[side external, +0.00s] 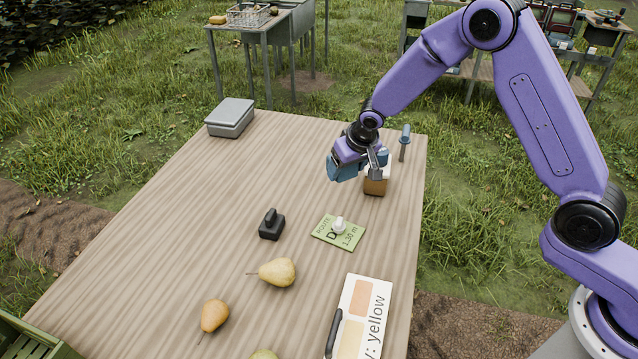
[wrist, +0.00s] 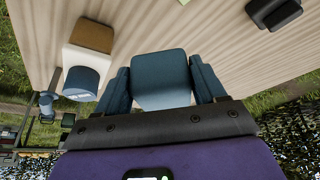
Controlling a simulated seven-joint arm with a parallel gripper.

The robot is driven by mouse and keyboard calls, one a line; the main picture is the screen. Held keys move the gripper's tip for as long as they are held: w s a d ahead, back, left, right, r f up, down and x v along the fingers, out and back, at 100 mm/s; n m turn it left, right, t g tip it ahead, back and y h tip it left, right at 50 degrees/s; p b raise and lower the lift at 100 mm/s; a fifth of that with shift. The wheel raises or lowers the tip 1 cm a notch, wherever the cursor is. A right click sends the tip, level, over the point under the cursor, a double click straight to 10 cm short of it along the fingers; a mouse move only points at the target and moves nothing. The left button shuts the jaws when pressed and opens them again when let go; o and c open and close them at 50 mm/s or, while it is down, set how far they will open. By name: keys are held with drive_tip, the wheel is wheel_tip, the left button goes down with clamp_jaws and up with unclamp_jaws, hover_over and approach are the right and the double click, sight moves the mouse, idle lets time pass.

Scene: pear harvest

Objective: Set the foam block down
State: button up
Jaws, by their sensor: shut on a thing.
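The foam block (wrist: 160,82) is a blue block with a paler blue-grey face, seen in the wrist view between the two dark blue fingers of my gripper (wrist: 161,88). My gripper is shut on it. In the side view my gripper (side external: 352,167) is over the far right part of the wooden table (side external: 215,190), fingers angled down. There the blue of the block and of the fingers is hard to tell apart. The block seems to be a little above the table; its underside and any contact are hidden.
Close beside my gripper stands a brown-and-white block (side external: 375,187) with a blue top, and a blue-handled tool (side external: 404,142). A green card (side external: 325,233) with a white knob, a black weight-like object (side external: 271,225), pears (side external: 278,272) and a grey box (side external: 230,116) lie around. The table's middle left is clear.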

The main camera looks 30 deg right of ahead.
sight(330, 155)
drive_tip(key=w+f, duration=0.1)
drive_tip(key=w, duration=0.2)
drive_tip(key=w+a+f, duration=0.1)
drive_tip(key=w, duration=0.1)
drive_tip(key=shift+a+f, duration=0.1)
drive_tip(key=shift+f, duration=0.2)
drive_tip(key=w+f, duration=0.2)
drive_tip(key=w+a+f, duration=0.1)
drive_tip(key=w+f, duration=0.1)
drive_tip(key=f, duration=0.1)
drive_tip(key=shift+w+a+f, duration=0.1)
drive_tip(key=shift+w+f, duration=0.1)
drive_tip(key=shift+f, duration=1.5)
drive_tip(key=shift+f, duration=0.1)
drive_tip(key=o, duration=1)
drive_tip(key=shift+f, duration=0.1)
drive_tip(key=v, duration=1.2)
drive_tip(key=shift+s, duration=0.1)
